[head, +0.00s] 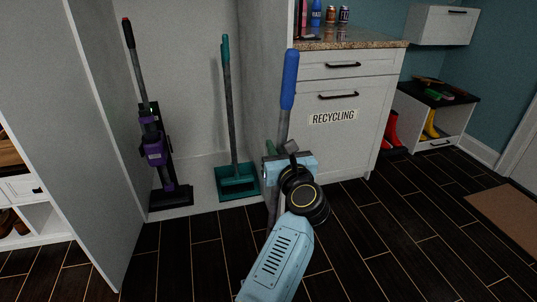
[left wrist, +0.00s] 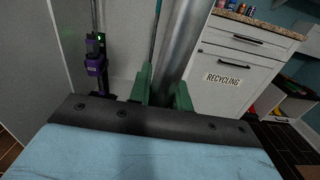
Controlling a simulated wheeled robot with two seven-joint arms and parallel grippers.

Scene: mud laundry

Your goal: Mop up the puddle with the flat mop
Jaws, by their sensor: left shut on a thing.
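The flat mop has a blue grip (head: 289,80) and a grey pole, held nearly upright in front of the white cabinet. My left gripper (head: 284,162) is shut on the grey pole, below the blue grip. In the left wrist view the green fingers (left wrist: 162,92) close around the thick grey pole (left wrist: 186,42). The lower pole and the mop's head are hidden behind my left arm. No puddle shows in either view. My right gripper is out of view.
A purple stick vacuum (head: 155,150) and a teal long-handled dustpan (head: 237,182) stand in the open closet left of the mop. A RECYCLING cabinet (head: 345,150) stands behind. Red boots (head: 391,128) and a brown mat (head: 508,212) are at right. Dark floor (head: 385,235) is clear.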

